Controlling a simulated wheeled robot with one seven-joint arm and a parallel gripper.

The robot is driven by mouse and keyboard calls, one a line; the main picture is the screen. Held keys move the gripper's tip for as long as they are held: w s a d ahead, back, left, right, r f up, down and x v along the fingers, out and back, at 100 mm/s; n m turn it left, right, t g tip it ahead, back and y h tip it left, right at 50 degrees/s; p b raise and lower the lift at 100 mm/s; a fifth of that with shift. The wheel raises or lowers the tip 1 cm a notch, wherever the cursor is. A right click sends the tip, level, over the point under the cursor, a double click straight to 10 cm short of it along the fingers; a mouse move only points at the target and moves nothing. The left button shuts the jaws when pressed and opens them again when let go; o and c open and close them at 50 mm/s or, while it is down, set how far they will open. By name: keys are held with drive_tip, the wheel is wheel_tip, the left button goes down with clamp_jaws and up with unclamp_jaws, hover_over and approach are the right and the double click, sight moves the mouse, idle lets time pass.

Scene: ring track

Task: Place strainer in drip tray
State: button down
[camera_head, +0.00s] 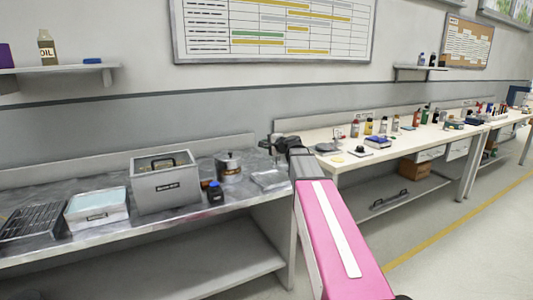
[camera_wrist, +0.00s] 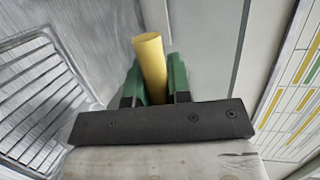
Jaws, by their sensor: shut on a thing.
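My gripper (camera_wrist: 155,82) is shut on a yellow rod (camera_wrist: 149,52), seen between its green fingers in the wrist view. It looks like a handle, perhaps the strainer's; no strainer basket can be made out. A shiny metal tray with slats (camera_wrist: 38,95), probably the drip tray, lies to the left of the fingers, apart from the rod. In the head view my gripper (camera_head: 272,146) is small and dark above the right end of the grey bench, over a flat silver tray (camera_head: 270,180), which may be the same tray.
On the grey bench stand a dark grated rack (camera_head: 32,222), a white tray with pale blue inside (camera_head: 97,205), a grey box with a handle (camera_head: 167,188), a lidded pot (camera_head: 229,167) and a dark blue bottle (camera_head: 215,193). A white bench (camera_head: 345,160) with several items continues right.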

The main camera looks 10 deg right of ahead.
drive_tip(key=shift+f, duration=1.95)
drive_tip(key=c, duration=1.1)
unclamp_jaws()
drive_tip(key=shift+f, duration=0.1)
drive_tip(key=shift+o, duration=0.2)
